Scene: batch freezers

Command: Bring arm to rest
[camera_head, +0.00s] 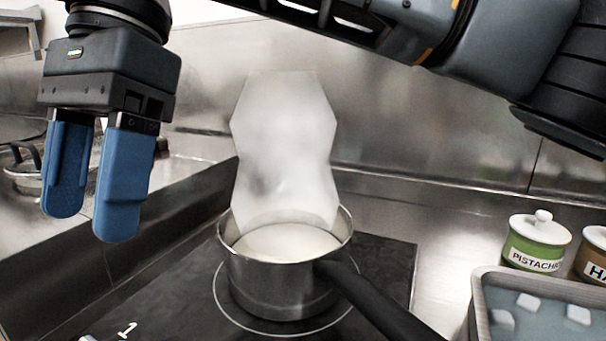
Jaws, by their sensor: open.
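My gripper (88,222) hangs at the upper left of the head view, its two blue fingers pointing down. A gap shows between the fingers and nothing is between them. It is left of the saucepan and apart from it. My arm crosses the top of the picture toward the upper right.
A steel saucepan (270,280) with white liquid stands on a black cooktop (385,260), its dark handle toward the lower right. Pale steam rises from it. A green-labelled pistachio jar (537,242), a partly cut-off jar (592,257) and a metal tub (478,318) with whitish cubes stand right.

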